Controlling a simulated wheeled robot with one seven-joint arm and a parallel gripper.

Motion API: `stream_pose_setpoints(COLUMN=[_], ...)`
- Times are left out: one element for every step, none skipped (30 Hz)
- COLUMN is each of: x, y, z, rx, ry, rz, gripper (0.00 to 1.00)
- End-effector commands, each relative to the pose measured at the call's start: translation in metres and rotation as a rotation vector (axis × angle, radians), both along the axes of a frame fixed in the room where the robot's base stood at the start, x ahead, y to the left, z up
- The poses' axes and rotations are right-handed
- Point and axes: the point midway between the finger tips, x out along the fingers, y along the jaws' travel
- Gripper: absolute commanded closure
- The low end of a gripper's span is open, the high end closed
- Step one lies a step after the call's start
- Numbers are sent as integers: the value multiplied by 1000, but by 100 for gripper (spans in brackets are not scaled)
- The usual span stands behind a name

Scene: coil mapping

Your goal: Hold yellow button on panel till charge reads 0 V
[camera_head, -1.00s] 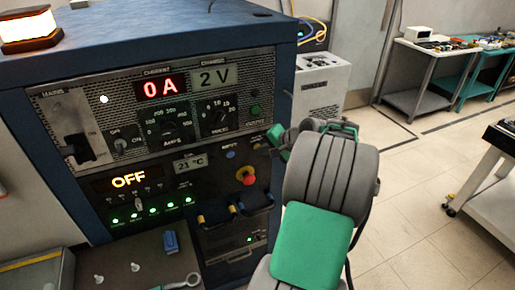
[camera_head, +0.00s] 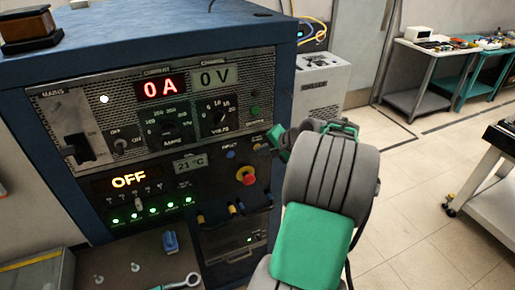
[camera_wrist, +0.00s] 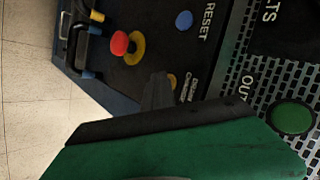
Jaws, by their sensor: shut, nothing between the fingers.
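The charge display (camera_head: 213,77) on the panel reads 0 V. The yellow button (camera_head: 257,146) is small and sits at the panel's right side. In the wrist view the yellow button (camera_wrist: 172,80) is partly hidden behind my fingers, beside a label. My gripper (camera_wrist: 158,88) is shut and empty, with its fingertips at the button. They look to be on it, but how far it is pressed cannot be seen. In the head view my gripper (camera_head: 276,142) is at the panel's right edge, partly hidden by my arm.
A red knob on a yellow ring (camera_head: 246,175) is below the yellow button. A blue reset button (camera_wrist: 184,20) is close by. The current display (camera_head: 160,88) reads 0 A. Cable plugs (camera_head: 236,208) stick out lower down.

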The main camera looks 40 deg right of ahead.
Motion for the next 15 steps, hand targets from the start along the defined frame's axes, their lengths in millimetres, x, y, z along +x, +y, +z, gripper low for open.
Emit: stream_pose_setpoints(x=[-2,-3,-5,-7,-9,-11,-13,-14,-14,-15,-15,-15,-15,-15,-15], y=[0,0,1,1,2,3,3,3,4,4,4,4,4,4,4], z=[1,1,1,1,1,1,1,1,0,0,0,0,0,0,0], rx=[-1,-1,0,0,1,0,0,0,0,0,-1,-1,0,0,0], ry=[0,0,0,0,0,0,0,0,0,0,0,0,0,0,0], rz=[-1,-1,-1,-1,-2,-3,-2,-2,-1,-1,-1,-1,0,0,0], gripper=[100,100,100,100,100,100,100,100,100,100,100,100,100,100,100])
